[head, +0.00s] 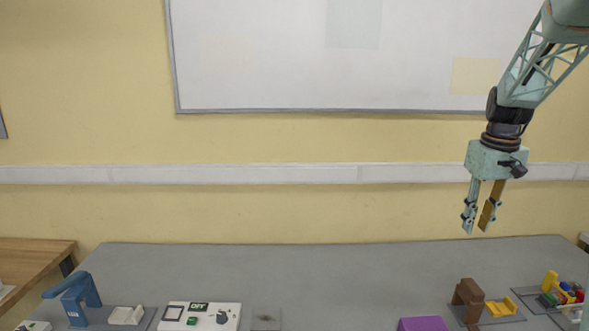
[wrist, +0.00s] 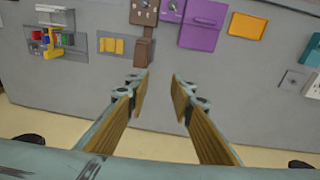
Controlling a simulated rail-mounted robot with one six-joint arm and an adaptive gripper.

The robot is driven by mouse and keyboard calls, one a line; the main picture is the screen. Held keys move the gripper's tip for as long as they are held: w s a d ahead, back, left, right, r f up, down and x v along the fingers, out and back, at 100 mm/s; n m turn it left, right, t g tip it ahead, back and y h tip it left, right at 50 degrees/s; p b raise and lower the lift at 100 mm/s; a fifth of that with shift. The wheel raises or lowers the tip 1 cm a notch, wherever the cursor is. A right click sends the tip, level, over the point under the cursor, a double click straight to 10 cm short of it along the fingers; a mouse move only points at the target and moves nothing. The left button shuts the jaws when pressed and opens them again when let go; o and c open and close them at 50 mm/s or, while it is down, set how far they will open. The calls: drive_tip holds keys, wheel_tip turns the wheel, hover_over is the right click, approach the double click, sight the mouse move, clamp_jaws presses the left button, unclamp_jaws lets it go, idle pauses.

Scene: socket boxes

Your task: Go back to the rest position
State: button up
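My gripper (head: 478,226) hangs at the right of the head view, pointing down, high above the grey table. It is empty, and a gap shows between its two fingers. In the wrist view my gripper (wrist: 161,88) has its fingers spread apart with nothing between them. Below and beyond the fingertips lies the table top with its boxes, none of them touched.
The grey table (head: 260,265) carries a blue device (head: 80,297), a white panel (head: 200,314) marked OFF, a purple box (wrist: 202,26), a brown device (head: 467,298), a yellow holder (head: 501,307) and an orange tray (wrist: 248,26). The air around my gripper is clear.

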drive_tip(key=s+a+r+t+b, duration=0.1)
drive_tip(key=s+a+r, duration=0.4)
drive_tip(key=s+a, duration=0.5)
drive_tip(key=s+a+r, duration=0.6)
drive_tip(key=a, duration=0.7)
drive_tip(key=s+a+f, duration=0.1)
drive_tip(key=s+a, duration=0.3)
drive_tip(key=s, duration=0.4)
drive_tip(key=s+a+f+t+b, duration=0.1)
drive_tip(key=s+a, duration=0.4)
drive_tip(key=s, duration=0.3)
drive_tip(key=s+a+f+t+b, duration=0.1)
drive_tip(key=s+a, duration=0.3)
drive_tip(key=s, duration=0.4)
drive_tip(key=shift+s+a+f+n+y, duration=0.2)
drive_tip(key=shift+a+f+n+y, duration=0.1)
drive_tip(key=shift+a+f, duration=0.1)
